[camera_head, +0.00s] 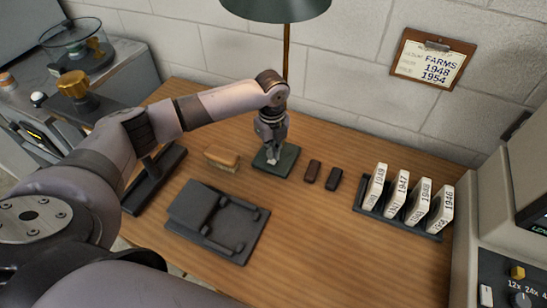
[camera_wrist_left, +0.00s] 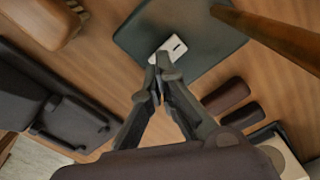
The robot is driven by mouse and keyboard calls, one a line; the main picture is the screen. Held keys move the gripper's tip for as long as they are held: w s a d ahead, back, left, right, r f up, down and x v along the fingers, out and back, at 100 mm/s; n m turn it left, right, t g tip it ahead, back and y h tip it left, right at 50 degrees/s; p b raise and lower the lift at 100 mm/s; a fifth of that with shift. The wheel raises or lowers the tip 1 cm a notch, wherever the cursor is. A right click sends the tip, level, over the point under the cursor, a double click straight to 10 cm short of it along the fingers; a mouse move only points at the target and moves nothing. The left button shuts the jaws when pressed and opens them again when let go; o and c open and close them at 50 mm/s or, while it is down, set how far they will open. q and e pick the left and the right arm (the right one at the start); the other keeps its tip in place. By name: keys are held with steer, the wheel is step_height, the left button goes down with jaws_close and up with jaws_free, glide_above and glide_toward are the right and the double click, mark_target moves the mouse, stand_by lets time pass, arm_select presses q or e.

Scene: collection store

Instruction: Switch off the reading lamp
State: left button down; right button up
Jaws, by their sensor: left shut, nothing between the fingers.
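The reading lamp has a dark green shade (camera_head: 276,8) at the top of the head view, a thin brass pole (camera_head: 286,52) and a square green base (camera_head: 287,163) on the wooden table. The base fills the upper middle of the left wrist view (camera_wrist_left: 205,25). A small white switch plate (camera_wrist_left: 175,48) with a dark slot sits on the base. My left gripper (camera_head: 271,152) points down over the base. Its closed, empty fingertips (camera_wrist_left: 157,82) are at the near edge of the switch; I cannot tell whether they touch it. The bulb is hidden by the shade. My right gripper is not in view.
A wooden-backed brush (camera_head: 222,158) lies left of the base, and two dark small blocks (camera_head: 323,174) lie right of it. A dark grey device (camera_head: 218,221) lies in front. A rack (camera_head: 400,219) holds several white year-labelled boxes. The front right tabletop is clear.

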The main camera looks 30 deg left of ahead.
mark_target(272, 161)
arm_select(q)
steer(key=shift+f+b, duration=0.45)
steer(key=shift+f, duration=0.8)
stand_by(0.8)
steer(key=shift+s+r, duration=0.1)
step_height(272, 161, up, 7)
steer(key=p, duration=0.8)
stand_by(0.5)
